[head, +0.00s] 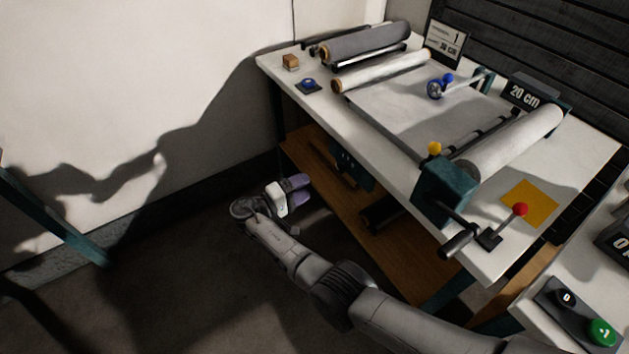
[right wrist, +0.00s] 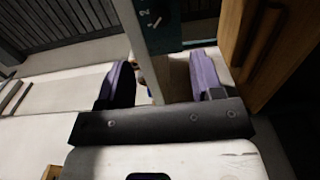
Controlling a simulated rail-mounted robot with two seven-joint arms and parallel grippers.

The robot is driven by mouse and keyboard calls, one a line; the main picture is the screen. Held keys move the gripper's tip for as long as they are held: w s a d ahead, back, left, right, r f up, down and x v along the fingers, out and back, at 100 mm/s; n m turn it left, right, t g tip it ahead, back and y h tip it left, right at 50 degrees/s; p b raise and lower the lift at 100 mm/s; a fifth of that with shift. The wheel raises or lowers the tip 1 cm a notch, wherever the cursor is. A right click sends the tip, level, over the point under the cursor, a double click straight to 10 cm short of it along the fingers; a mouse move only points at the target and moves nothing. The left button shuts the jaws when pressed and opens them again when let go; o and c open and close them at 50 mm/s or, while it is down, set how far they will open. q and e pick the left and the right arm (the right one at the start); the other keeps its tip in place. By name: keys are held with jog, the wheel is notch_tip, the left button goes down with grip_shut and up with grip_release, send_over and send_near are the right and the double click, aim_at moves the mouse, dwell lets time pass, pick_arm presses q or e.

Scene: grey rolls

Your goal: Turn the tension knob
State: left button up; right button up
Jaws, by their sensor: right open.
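My right gripper (head: 288,194) reaches low beside the table's left side. Its purple fingers are open and empty, and they also show in the right wrist view (right wrist: 163,80). A dark teal panel (head: 350,167) hangs under the tabletop, to the right of the gripper and apart from it. In the right wrist view a teal panel (right wrist: 178,22) with a white "2" and a pale pointer-like mark shows beyond the fingers. My left gripper is not in view.
The white tabletop (head: 345,120) carries grey and white rolls, a teal box (head: 443,190) with a yellow ball, and a red-topped lever (head: 520,209). A wooden shelf (head: 350,210) lies below. A green button (head: 601,332) sits at right.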

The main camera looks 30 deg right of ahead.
jog(key=shift+a, duration=0.75)
